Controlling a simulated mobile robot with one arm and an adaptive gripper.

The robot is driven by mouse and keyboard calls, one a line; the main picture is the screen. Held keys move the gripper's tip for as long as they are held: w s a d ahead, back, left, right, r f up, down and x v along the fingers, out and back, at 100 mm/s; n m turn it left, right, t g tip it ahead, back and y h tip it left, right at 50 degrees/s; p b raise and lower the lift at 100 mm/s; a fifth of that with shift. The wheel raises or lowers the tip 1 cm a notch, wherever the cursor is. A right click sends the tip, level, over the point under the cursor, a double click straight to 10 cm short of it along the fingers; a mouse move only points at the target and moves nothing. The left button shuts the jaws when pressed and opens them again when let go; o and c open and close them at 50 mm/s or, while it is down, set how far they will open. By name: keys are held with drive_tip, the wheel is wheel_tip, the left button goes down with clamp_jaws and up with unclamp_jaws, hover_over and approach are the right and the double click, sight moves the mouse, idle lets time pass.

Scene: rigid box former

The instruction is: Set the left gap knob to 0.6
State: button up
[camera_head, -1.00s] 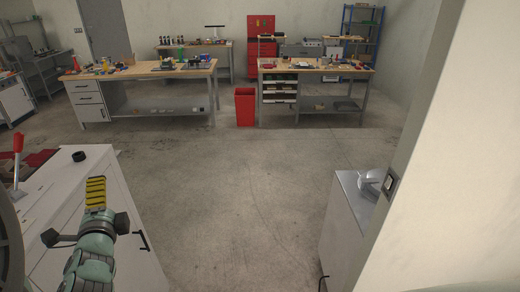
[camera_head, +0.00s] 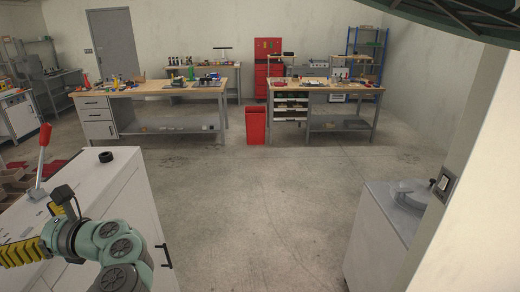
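A white cabinet-like machine (camera_head: 125,185) stands at the lower left in the head view. A red-handled lever (camera_head: 44,140) rises from its top. A short black knob-like cylinder (camera_head: 105,156) sits near the far edge of the top; I cannot read any scale or tell whether it is the left gap knob. My green arm reaches over the machine's near part.
A black handle (camera_head: 165,256) sticks out of the machine's right side. A pale cabinet (camera_head: 375,235) with a round metal part (camera_head: 410,192) stands at the right, by a wall switch (camera_head: 442,184). Workbenches and a red bin (camera_head: 255,125) stand farther back. The middle floor is clear.

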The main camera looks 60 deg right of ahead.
drive_tip(key=shift+w+a+r+p, duration=0.2)
drive_tip(key=shift+w+a+p, duration=0.35)
drive_tip(key=shift+w, duration=0.15)
drive_tip(key=p+x, duration=0.5)
drive_tip(key=x, duration=0.4)
drive_tip(key=shift+w+a+f, duration=0.1)
drive_tip(key=shift+a, duration=0.05)
drive_tip(key=shift+p+x, duration=0.35)
drive_tip(key=shift+x, duration=2.15)
drive_tip(key=shift+f, duration=0.15)
drive_tip(key=shift+w, duration=0.1)
drive_tip(key=c, duration=1.2)
drive_tip(key=shift+h, duration=0.3)
